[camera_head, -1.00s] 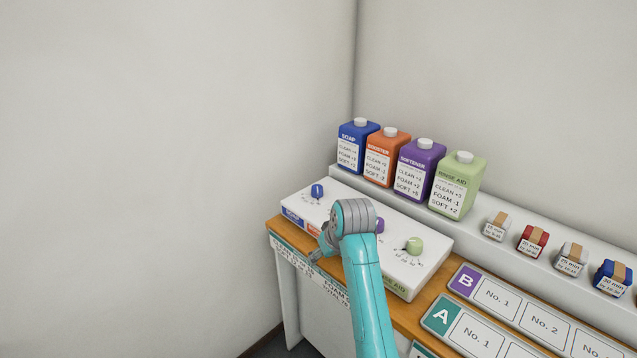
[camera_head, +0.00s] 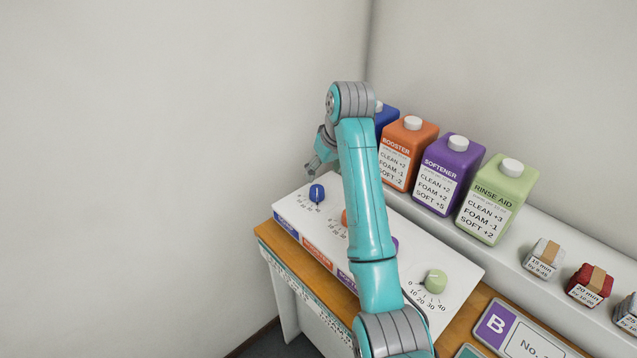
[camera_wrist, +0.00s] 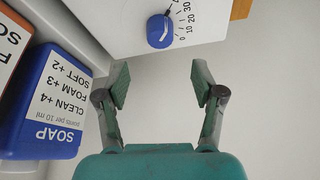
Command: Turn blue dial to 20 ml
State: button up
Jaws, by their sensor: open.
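The blue dial (camera_head: 317,193) sits at the left end of the white dispenser panel (camera_head: 400,245), with a printed scale beside it. In the wrist view the blue dial (camera_wrist: 158,31) shows at the top, with marks 0, 10, 20 and 30 at its right. In the head view my gripper (camera_head: 312,168) is small and partly hidden, just above and behind the dial.
The blue soap bottle (camera_wrist: 45,105) stands close to my gripper's left in the wrist view. Orange (camera_head: 407,155), purple (camera_head: 450,175) and green (camera_head: 498,200) bottles stand along the back ledge. An orange dial (camera_head: 345,217) and a green dial (camera_head: 436,281) are on the panel. The wall side is clear.

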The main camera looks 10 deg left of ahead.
aim_at(317, 189)
jog(key=x, duration=0.9)
jog(key=shift+w+a+f, duration=0.1)
jog(key=shift+f, duration=0.3)
jog(key=c, duration=1.2)
